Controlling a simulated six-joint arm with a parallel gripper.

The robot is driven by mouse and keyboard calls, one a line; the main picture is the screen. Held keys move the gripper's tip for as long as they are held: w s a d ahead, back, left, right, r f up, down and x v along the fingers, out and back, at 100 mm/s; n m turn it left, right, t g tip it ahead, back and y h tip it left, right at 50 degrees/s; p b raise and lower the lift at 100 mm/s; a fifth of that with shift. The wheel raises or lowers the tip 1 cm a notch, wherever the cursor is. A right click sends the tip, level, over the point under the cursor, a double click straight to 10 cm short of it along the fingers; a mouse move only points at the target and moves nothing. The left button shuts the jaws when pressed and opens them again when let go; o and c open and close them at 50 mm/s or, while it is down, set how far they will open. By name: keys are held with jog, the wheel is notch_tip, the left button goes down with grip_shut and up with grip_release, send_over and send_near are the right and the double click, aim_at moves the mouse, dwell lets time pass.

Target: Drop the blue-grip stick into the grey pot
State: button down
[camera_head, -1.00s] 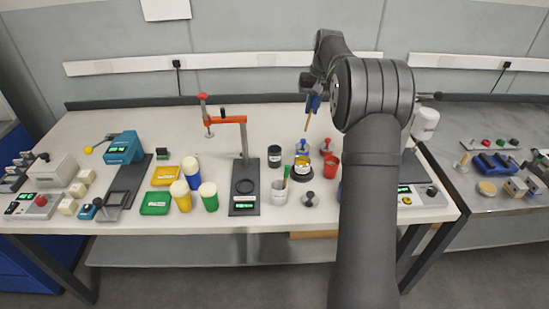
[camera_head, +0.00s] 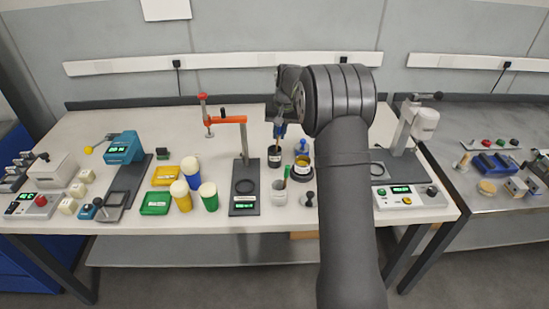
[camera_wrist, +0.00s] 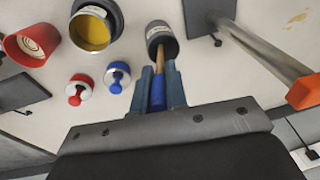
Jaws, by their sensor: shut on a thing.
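The blue-grip stick has a blue grip (camera_wrist: 158,95) and a thin wooden shaft. My gripper (camera_wrist: 161,90) is shut on the blue grip, which also shows in the head view (camera_head: 280,130). The stick points down towards the dark grey pot (camera_wrist: 157,31), which has a pale label. In the wrist view the shaft's lower end overlaps the pot's mouth. I cannot tell whether the tip is above the rim or inside. In the head view the dark grey pot (camera_head: 274,161) stands below the stick.
Close by are a can with yellow contents (camera_wrist: 93,32), a red cup (camera_wrist: 32,42), red (camera_wrist: 80,88) and blue (camera_wrist: 117,77) knobbed pieces. A light cup (camera_head: 279,193) holds a green-handled stick.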

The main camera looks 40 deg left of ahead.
jog(key=shift+f, duration=0.25)
jog(key=c, duration=1.4)
grip_release()
jog(key=shift+o, duration=0.2)
jog(key=shift+r, duration=0.1)
notch_tip(320, 180, up, 17)
jog(key=d, duration=0.2)
jog(key=shift+w+d, duration=0.15)
jog(key=shift+d, duration=0.15)
